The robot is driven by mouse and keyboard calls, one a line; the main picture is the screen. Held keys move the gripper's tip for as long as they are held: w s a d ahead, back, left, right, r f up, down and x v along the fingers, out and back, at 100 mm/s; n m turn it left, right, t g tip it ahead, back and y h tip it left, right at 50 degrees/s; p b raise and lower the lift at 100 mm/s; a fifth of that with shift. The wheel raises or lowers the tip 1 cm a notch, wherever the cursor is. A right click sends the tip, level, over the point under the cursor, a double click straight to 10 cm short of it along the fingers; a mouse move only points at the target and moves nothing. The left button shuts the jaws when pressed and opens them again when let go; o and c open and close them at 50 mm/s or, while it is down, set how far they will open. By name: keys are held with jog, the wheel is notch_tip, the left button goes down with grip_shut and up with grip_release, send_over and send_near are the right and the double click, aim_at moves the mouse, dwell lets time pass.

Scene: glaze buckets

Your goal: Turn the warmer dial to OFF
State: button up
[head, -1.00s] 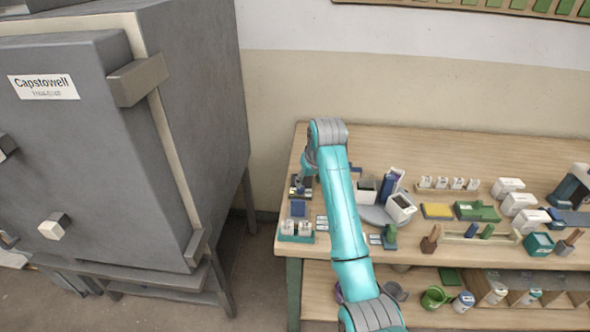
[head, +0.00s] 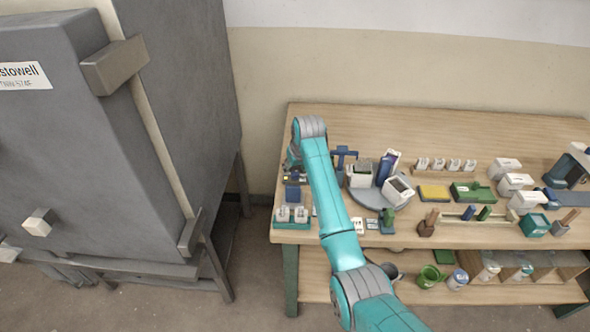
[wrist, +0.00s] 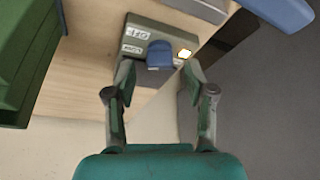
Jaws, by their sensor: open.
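The warmer (wrist: 172,33) is a grey-olive box near the bench edge, seen in the wrist view. The labels are small and appear upside down; the upper seems to read OFF. My gripper (wrist: 160,74) is open, with one finger on each side of the dial, and nothing is held. I cannot tell whether the fingers touch it. In the head view my arm partly hides the warmer (head: 293,179).
A large grey kiln (head: 180,90) stands left of the bench (head: 440,125). Right of my arm are a round grey turntable (head: 376,199), white boxes and green and blue items. A green thing (wrist: 28,60) fills the wrist view's left side. The bench's back strip is clear.

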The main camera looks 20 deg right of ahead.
jog(key=shift+w+f, duration=0.15)
jog(key=shift+f, duration=0.25)
grip_shut()
jog(key=shift+m, duration=0.4)
jog(key=m+h, duration=0.2)
jog(key=m, duration=0.2)
jog(key=shift+a+m, duration=0.15)
jog(key=shift+m, duration=0.15)
jog(key=shift+m+g+h, duration=0.5)
jog(key=shift+m+h, duration=0.4)
jog(key=shift+m, duration=1.4)
